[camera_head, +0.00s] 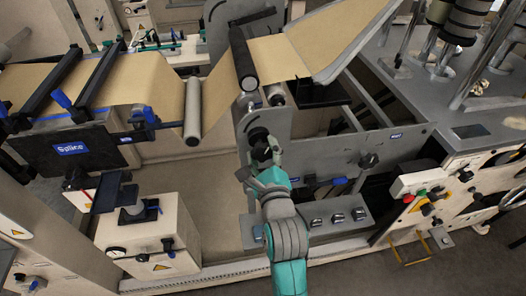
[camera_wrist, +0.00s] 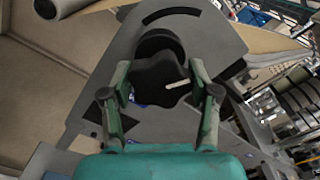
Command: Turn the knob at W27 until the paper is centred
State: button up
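A black lobed knob (camera_wrist: 160,72) with a pale pointer line stands on a grey side plate (camera_wrist: 105,75). In the head view the knob (camera_head: 261,152) is small and partly covered by my gripper (camera_head: 262,165). In the wrist view my gripper's two fingers (camera_wrist: 159,75) flank the knob, their tips against its left and right edges with no clear gap. The pointer tilts up to the right. The brown paper web (camera_head: 145,88) runs over rollers above the plate. I cannot read a W27 label or tell whether the paper is centred.
A grey roller (camera_head: 193,112) and a dark roller (camera_head: 243,60) guide the paper. A black Splice panel (camera_head: 72,150) is at left. A row of switches (camera_head: 338,217) lies right of my arm. A control panel with buttons (camera_head: 425,195) is further right.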

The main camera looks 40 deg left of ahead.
jog(key=shift+c, duration=1.2)
jog(key=m, duration=0.5)
jog(key=shift+m, duration=0.3)
jog(key=o, duration=1.2)
jog(key=shift+c, duration=0.2)
jog(key=v, duration=0.7)
